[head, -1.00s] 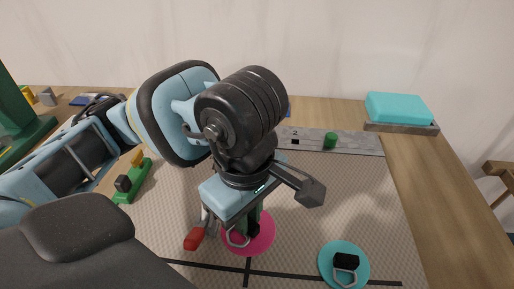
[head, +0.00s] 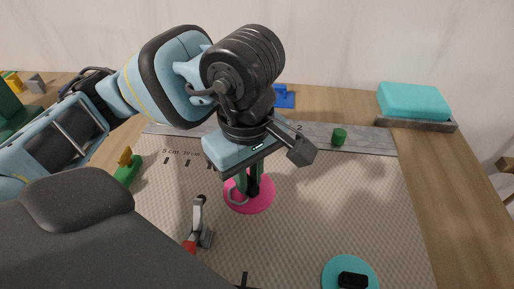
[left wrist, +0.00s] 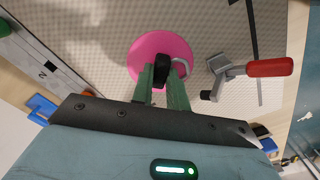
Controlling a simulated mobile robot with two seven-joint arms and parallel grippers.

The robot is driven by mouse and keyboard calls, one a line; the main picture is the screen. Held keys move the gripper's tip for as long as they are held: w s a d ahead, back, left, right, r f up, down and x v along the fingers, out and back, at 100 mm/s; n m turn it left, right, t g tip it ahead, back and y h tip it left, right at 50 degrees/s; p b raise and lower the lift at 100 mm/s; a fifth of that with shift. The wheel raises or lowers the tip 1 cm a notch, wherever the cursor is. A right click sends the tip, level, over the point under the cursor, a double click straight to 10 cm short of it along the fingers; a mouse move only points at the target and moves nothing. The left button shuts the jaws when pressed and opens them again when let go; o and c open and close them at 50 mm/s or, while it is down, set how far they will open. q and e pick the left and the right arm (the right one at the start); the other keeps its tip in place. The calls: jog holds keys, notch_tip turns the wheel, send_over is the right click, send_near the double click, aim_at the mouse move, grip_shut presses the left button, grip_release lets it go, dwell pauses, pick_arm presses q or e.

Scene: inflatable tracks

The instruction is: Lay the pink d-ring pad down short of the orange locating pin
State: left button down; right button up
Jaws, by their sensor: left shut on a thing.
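The pink d-ring pad (head: 262,202) is a round disc with a black strap and a grey ring. It is over the beige mat, on the near side of the steel ruler; I cannot tell whether it touches the mat. My left gripper (head: 248,186) points down with its green fingers shut on the pad's black strap. The left wrist view shows the pad (left wrist: 143,50) and the fingers (left wrist: 163,82) too. An orange bit (left wrist: 88,93), likely the orange locating pin, peeks out by the ruler beyond my gripper; my gripper hides the rest. My right gripper is out of view.
The steel ruler (head: 370,140) carries a green pin (head: 339,136). A red-handled toggle clamp (head: 199,230) stands left of and nearer than the pad. A teal pad (head: 333,272) lies at the front right. A turquoise block (head: 413,101) is at the back right. The mat's right side is clear.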

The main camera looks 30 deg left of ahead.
pick_arm(q)
jog(key=w+a, duration=0.1)
jog(key=w, duration=0.2)
jog(key=w+a, duration=0.2)
jog(key=w, duration=0.1)
jog(key=w+a, duration=0.1)
jog(key=w, duration=0.2)
jog(key=shift+w+a+f, duration=0.2)
jog(key=shift+f, duration=0.2)
jog(key=shift+s+f, duration=0.1)
jog(key=shift+f, duration=1.95)
jog(key=c, duration=1.4)
grip_release()
jog(key=shift+r, duration=0.1)
notch_tip(320, 180, up, 12)
jog(key=shift+r+p, duration=0.2)
jog(key=shift+p, duration=0.5)
